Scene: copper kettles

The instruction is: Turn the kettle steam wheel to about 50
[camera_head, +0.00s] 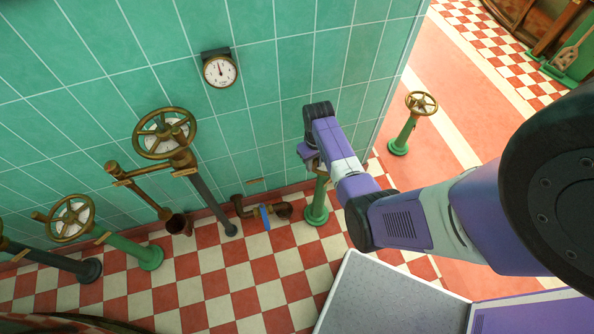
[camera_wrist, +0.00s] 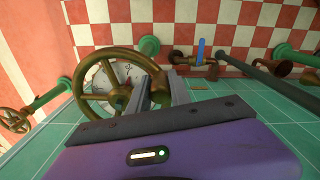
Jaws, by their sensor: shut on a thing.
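A brass handwheel (camera_wrist: 84,92) with a pale dial (camera_wrist: 122,72) behind its spokes fills the left middle of the wrist view. My gripper (camera_wrist: 153,82) is shut on its rim at the right side, with the two grey fingers on either side of the rim. The dial's marks are too small and covered to read. In the head view, my gripper end and wrist (camera_head: 322,125) hide most of this wheel, and only its green pedestal (camera_head: 317,207) shows clearly below. I see no label naming the wheel.
Other brass wheels stand left (camera_head: 165,134), far left (camera_head: 71,218) and right (camera_head: 421,103). A round gauge (camera_head: 220,71) hangs on the green tiled wall. A pipe with a blue lever (camera_head: 265,218) sits low by the wall. The checkered floor (camera_head: 240,290) in front is clear.

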